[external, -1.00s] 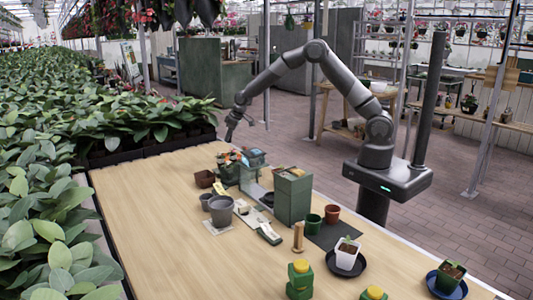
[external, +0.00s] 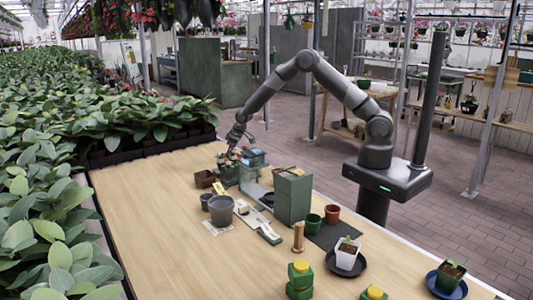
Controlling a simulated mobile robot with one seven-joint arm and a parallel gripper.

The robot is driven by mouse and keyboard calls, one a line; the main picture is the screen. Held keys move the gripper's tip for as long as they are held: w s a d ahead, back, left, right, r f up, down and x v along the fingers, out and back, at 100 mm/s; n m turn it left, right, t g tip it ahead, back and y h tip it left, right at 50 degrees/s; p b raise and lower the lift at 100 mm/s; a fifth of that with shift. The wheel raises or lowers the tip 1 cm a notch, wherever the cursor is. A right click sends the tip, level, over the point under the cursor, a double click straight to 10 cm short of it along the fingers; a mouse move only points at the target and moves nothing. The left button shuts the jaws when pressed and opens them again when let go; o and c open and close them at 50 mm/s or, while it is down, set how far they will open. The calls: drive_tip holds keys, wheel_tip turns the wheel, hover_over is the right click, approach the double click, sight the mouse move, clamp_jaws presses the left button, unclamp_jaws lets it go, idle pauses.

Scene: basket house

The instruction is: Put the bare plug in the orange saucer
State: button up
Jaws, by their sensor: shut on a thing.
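My gripper (external: 232,147) is low at the far end of the table, right above a green container (external: 229,174) with small green, red and whitish things at its top. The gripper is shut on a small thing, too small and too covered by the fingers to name. I cannot pick out the bare plug or the orange saucer for sure in this view. The gripper and the clutter around the container may hide them.
A dark green box (external: 293,197), a grey pot (external: 221,210), a brown square pot (external: 204,179) and a wooden peg (external: 298,237) stand nearby. A white pot (external: 347,252) sits on a dark saucer. The table's left half (external: 150,225) is clear.

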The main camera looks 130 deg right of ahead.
drive_tip(key=o, duration=1)
drive_tip(key=shift+r, duration=3.55)
